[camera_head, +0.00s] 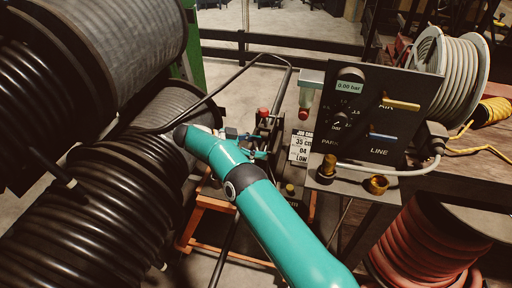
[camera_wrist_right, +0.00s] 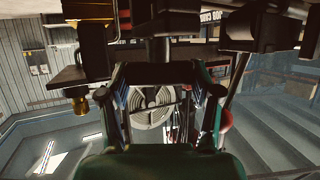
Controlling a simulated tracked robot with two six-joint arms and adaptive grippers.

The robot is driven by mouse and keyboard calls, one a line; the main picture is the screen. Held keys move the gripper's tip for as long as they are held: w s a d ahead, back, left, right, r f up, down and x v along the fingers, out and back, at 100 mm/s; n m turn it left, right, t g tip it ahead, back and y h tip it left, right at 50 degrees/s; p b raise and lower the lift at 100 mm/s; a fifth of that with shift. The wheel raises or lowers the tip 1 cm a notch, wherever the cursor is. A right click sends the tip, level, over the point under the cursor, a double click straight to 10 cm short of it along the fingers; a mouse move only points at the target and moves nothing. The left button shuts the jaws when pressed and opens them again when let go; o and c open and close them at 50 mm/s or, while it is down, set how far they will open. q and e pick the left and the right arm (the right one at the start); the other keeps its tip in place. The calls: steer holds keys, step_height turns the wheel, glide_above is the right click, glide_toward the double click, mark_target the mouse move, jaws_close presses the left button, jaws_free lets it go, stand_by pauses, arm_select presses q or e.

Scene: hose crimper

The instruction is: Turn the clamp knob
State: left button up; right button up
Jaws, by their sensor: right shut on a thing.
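My right arm reaches in from the bottom in the head view, and its gripper (camera_head: 258,143) is small and partly hidden at the clamp stand behind the arm. In the right wrist view the two fingers (camera_wrist_right: 160,74) stand apart on either side of a dark part (camera_wrist_right: 160,68), and the gripper is shut on it. This part sits where the clamp knob would be, but its outline is hard to make out. A red knob (camera_head: 263,112) tops the stand just beyond the gripper in the head view. My left gripper is not in view.
A dark control panel (camera_head: 355,100) with a 0.00 bar display stands right of the arm, beside a job card (camera_head: 301,147). Large black hose reels (camera_head: 75,190) crowd the left. A red hose coil (camera_head: 425,245) lies lower right. A black hose (camera_head: 215,88) arches over the stand.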

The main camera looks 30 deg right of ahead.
mark_target(256, 146)
steer(key=o, duration=1.2)
steer(key=shift+c, duration=0.2)
steer(key=shift+r, duration=0.15)
step_height(256, 146, up, 10)
steer(key=shift+f, duration=0.15)
steer(key=shift+c, duration=0.2)
